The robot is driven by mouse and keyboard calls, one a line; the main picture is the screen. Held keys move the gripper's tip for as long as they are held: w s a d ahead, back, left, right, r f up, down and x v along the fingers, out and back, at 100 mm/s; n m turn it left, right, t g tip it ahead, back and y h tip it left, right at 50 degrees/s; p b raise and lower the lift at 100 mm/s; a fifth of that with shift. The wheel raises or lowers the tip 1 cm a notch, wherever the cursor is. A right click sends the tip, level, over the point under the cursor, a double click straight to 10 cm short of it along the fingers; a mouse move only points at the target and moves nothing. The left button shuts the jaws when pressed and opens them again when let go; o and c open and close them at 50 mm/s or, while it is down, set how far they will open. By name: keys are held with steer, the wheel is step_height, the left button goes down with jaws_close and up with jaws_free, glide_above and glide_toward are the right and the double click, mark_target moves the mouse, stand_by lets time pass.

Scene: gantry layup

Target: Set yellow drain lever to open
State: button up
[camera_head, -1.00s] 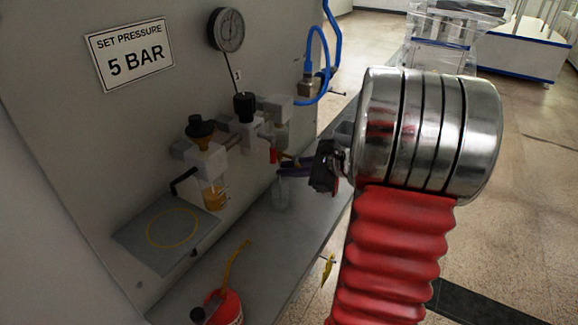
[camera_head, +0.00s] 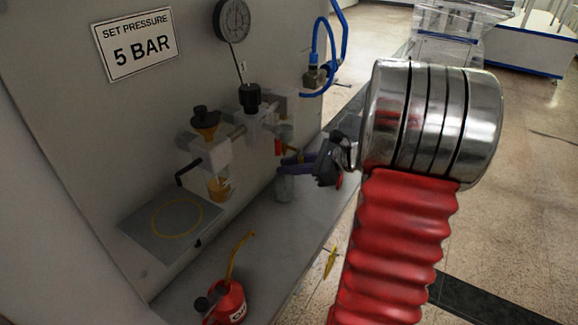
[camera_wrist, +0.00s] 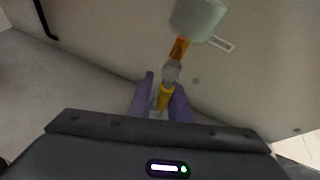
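The yellow drain lever (camera_wrist: 165,97) shows in the wrist view between the two purple fingers of my gripper (camera_wrist: 162,84). The fingers stand apart around it. A gap shows on the left, and the right finger is close beside the lever; I cannot tell whether it touches. In the head view the lever (camera_head: 299,158) is a small yellow bit beside my gripper (camera_head: 292,166), below the right-hand unit of the air assembly (camera_head: 282,110). A clear cup (camera_head: 284,188) stands below the fingers. My gripper partly hides the lever there.
A pressure gauge (camera_head: 232,20) and a "SET PRESSURE 5 BAR" sign (camera_head: 135,45) are on the panel. A filter unit with amber bowl (camera_head: 219,188) is left of my gripper. A red oil can (camera_head: 229,302) stands on the shelf in front. Blue hose (camera_head: 322,60) hangs behind.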

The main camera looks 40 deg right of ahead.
steer(key=o, duration=0.4)
steer(key=shift+c, duration=0.2)
steer(key=shift+r, duration=0.1)
steer(key=shift+d, duration=0.1)
steer(key=v, duration=1.3)
steer(key=shift+s, duration=0.35)
steer(key=shift+s+d, duration=0.1)
